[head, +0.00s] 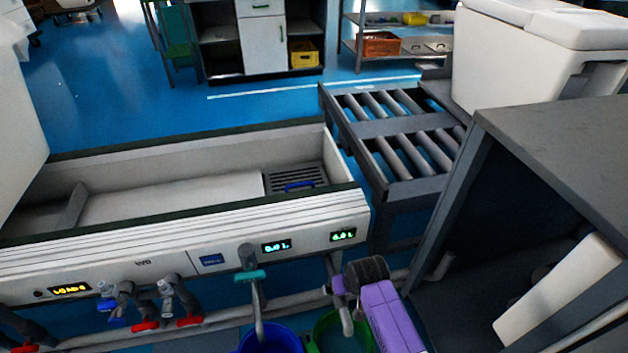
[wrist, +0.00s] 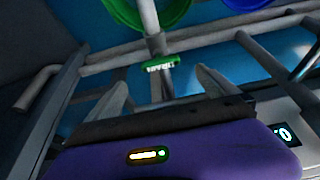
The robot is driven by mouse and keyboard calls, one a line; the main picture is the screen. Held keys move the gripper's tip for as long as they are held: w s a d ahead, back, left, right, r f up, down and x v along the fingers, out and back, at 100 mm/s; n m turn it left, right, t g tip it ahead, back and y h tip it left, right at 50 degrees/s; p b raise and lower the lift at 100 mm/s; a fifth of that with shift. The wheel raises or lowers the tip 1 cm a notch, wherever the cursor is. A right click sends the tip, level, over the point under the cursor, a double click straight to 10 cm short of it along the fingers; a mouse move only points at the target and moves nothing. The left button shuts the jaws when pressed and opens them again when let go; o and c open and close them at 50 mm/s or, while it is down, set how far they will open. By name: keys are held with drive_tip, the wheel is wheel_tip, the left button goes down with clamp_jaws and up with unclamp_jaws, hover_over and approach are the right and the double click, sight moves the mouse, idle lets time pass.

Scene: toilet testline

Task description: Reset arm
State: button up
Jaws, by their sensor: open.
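My gripper (wrist: 162,88) is open in the wrist view, its two grey fingers spread apart above its purple body. A pipe with a green handle (wrist: 160,63) shows between and beyond the fingers; nothing is seen gripped. In the head view my purple arm reaches in from the bottom right, and the purple hand (head: 339,286) is at the tank's front right, above the green bucket (head: 327,333). The fingers are hard to make out there.
The white test tank (head: 200,238) has displays and red-handled valves along its front. A teal-handled tap (head: 250,275) stands over a blue bucket (head: 268,340). A grey cabinet (head: 570,125) is close on the right; a roller conveyor (head: 395,120) lies behind.

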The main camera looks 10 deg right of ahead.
drive_tip(key=w+r+t, duration=0.4)
drive_tip(key=r+t, duration=0.2)
drive_tip(key=r, duration=0.4)
drive_tip(key=s+r+t, duration=0.2)
drive_tip(key=s+r, duration=0.5)
drive_tip(key=s, duration=0.7)
drive_tip(key=s+r+t, duration=0.1)
drive_tip(key=s+r, duration=0.6)
drive_tip(key=s, duration=0.8)
drive_tip(key=s+r+t, duration=0.2)
drive_tip(key=s+r, duration=0.5)
drive_tip(key=s, duration=0.7)
wheel_tip(320, 180, up, 17)
drive_tip(key=p, duration=1.7)
drive_tip(key=shift+s+a+r+g, duration=0.2)
drive_tip(key=shift+s+g, duration=0.1)
drive_tip(key=shift+s, duration=0.1)
